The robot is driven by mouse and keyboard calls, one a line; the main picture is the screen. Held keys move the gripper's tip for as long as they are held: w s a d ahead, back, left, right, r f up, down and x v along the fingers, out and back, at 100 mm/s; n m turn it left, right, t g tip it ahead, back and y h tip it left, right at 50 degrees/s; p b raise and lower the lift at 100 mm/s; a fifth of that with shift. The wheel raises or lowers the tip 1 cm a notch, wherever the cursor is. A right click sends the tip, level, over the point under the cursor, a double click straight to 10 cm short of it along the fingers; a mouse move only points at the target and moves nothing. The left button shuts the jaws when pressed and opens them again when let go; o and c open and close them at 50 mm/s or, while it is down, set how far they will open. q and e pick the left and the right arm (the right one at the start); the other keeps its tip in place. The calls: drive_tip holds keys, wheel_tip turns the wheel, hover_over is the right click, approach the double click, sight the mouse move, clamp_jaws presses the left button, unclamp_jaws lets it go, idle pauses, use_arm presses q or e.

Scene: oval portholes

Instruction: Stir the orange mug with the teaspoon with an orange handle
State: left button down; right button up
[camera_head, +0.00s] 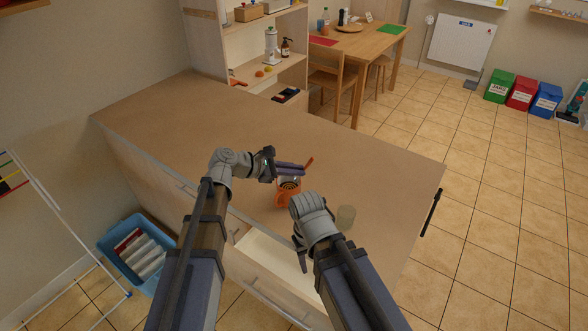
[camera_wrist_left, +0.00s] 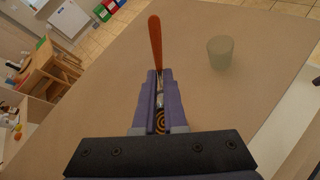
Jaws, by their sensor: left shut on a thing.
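The orange mug (camera_head: 282,201) stands on the brown counter, with a dark and orange pattern at its opening. My left gripper (camera_head: 302,170) is shut on the teaspoon with an orange handle (camera_head: 309,162), above the mug. In the left wrist view the orange handle (camera_wrist_left: 155,42) sticks out past the purple fingers of my left gripper (camera_wrist_left: 160,80). Part of the mug's dark and orange pattern (camera_wrist_left: 160,122) shows between these fingers. The spoon's lower end is hidden, so I cannot tell how deep it sits. My right gripper (camera_head: 302,258) hangs by the counter's front edge; its opening is unclear.
A pale greenish cup (camera_head: 346,217) stands on the counter to the right of the mug; it also shows in the left wrist view (camera_wrist_left: 220,52). An open drawer (camera_head: 275,262) lies below the front edge. The counter's left part is clear.

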sight(286, 184)
use_arm(q)
drive_tip(key=f+b, duration=0.2)
drive_tip(key=w+a+f+b, duration=0.1)
drive_tip(key=f+b, duration=0.1)
drive_tip(key=f, duration=0.1)
drive_tip(key=a+f+b, duration=0.1)
drive_tip(key=f+b, duration=0.1)
drive_tip(key=b, duration=0.1)
drive_tip(key=shift+w+a+f, duration=0.15)
drive_tip(key=shift+w+a, duration=0.1)
drive_tip(key=shift+w, duration=0.05)
drive_tip(key=shift+w+a+f, duration=0.15)
drive_tip(key=shift+w+f, duration=0.05)
drive_tip(key=shift+f, duration=0.2)
drive_tip(key=shift+s+r, duration=0.1)
drive_tip(key=shift+s, duration=0.05)
